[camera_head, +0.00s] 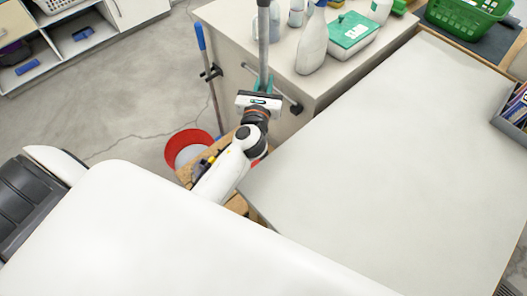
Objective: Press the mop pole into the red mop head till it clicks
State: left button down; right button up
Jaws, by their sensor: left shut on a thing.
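A grey mop pole (263,38) stands upright near the top middle, in front of the cabinet's side. My left gripper (264,84) is shut on the pole, with its teal fingers around it. Below the gripper, my wrist and forearm hide the lower part of the pole. A small red patch (256,161) shows beside my forearm; I cannot tell if it is the red mop head. The pole's lower end and any joint with the mop head are hidden. My right gripper is not in view.
A white cabinet (232,72) bears bottles and a green-lidded box (350,32). A blue-handled pole (202,45) hangs at its left side. A red bucket (173,150) stands near a wooden crate (184,176). A large pale table (400,150) fills the right. Floor at left is clear.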

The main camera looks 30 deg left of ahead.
pick_arm(q)
jog(key=shift+f+b, duration=1.25)
jog(key=shift+f, duration=0.8)
dwell(2.8)
jog(key=c, duration=1.2)
grip_release()
jog(key=b+v, duration=0.1)
jog(key=v, duration=1.1)
jog(key=shift+r+b, duration=0.1)
jog(key=shift+b, duration=0.2)
